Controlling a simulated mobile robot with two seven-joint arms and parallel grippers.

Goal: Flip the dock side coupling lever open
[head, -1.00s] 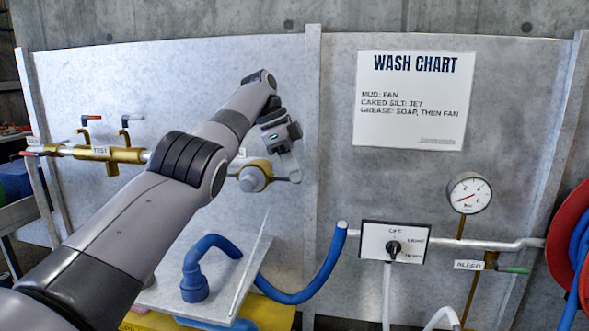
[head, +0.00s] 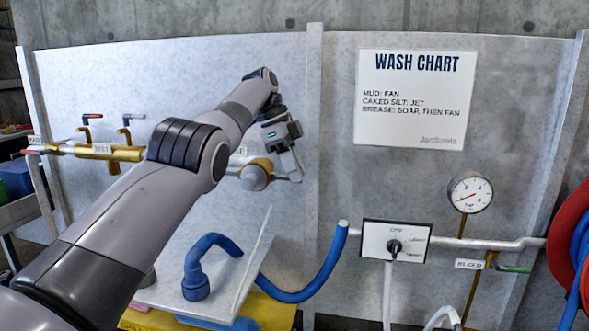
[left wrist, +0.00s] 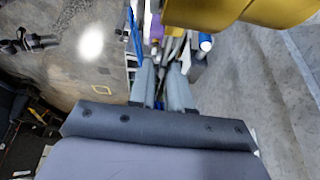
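A brass coupling (head: 262,163) with a round grey end (head: 254,179) is fixed low on the grey panel, left of the middle post. My left gripper (head: 296,171) is just right of it, fingers pointing down beside the pipe end. Whether they touch it, I cannot tell. In the left wrist view my left gripper (left wrist: 162,68) shows two grey fingers with a gap between them and nothing clearly held. Brass metal (left wrist: 240,10) fills the top of that view, close to the fingers. I cannot make out the lever clearly. My right gripper is not in view.
A tilted pale board (head: 220,285) with a blue hose (head: 205,250) lies below. A selector box (head: 395,241), pressure gauge (head: 470,194) and red hose reel (head: 566,245) stand right. A brass test manifold (head: 120,153) is left.

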